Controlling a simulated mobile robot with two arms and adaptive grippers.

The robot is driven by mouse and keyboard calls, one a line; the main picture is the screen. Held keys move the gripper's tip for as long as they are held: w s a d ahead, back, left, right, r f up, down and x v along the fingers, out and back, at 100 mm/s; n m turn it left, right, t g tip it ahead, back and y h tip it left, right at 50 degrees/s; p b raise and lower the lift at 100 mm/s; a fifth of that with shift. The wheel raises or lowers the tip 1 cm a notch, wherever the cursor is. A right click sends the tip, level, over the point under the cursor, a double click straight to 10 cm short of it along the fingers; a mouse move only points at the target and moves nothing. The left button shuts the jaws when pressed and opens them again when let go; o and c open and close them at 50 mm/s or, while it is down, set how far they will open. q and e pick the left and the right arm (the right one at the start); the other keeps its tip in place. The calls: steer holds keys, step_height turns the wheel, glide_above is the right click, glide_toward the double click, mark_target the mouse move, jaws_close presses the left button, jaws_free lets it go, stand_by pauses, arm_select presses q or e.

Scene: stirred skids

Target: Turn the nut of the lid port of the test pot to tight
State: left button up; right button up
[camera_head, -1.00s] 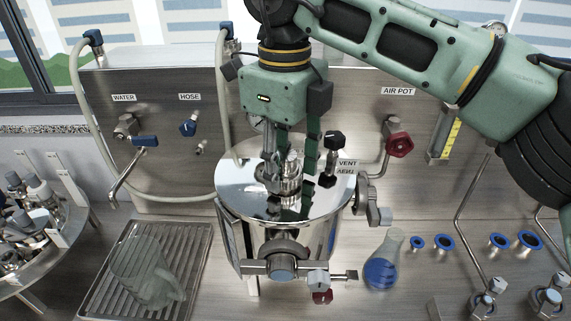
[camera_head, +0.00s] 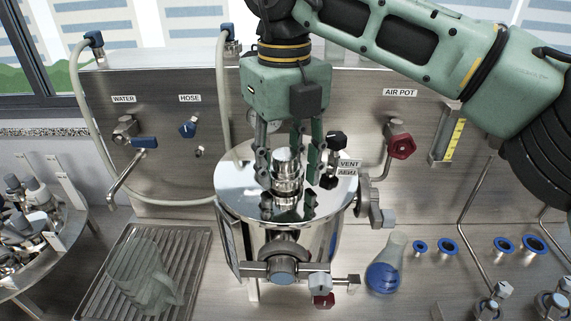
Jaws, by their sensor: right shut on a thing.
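The test pot (camera_head: 318,225) is a shiny steel vessel standing in the middle of the bench. Its mirror-like lid (camera_head: 238,185) carries the lid port with its nut (camera_head: 288,185), a small stepped steel fitting near the lid's centre. My right gripper (camera_head: 288,178) points down from above, one finger on each side of the port. It is shut on the nut. The fingers partly hide the port's sides, and how tight the nut is cannot be told. My left gripper is not in view.
A black vent knob (camera_head: 335,140) stands on the lid close to the right finger. A red-handled air valve (camera_head: 401,146) is on the back panel. A flask of blue liquid (camera_head: 384,270) stands right of the pot. A drain tray (camera_head: 192,250) lies to the left.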

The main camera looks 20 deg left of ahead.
steer(key=shift+m+b, duration=0.4)
steer(key=shift+m, duration=1.3)
steer(key=shift+a+m, duration=0.1)
steer(key=shift+m, duration=0.3)
steer(key=o, duration=1.1)
steer(key=shift+r, duration=0.25)
step_height(320, 180, up, 7)
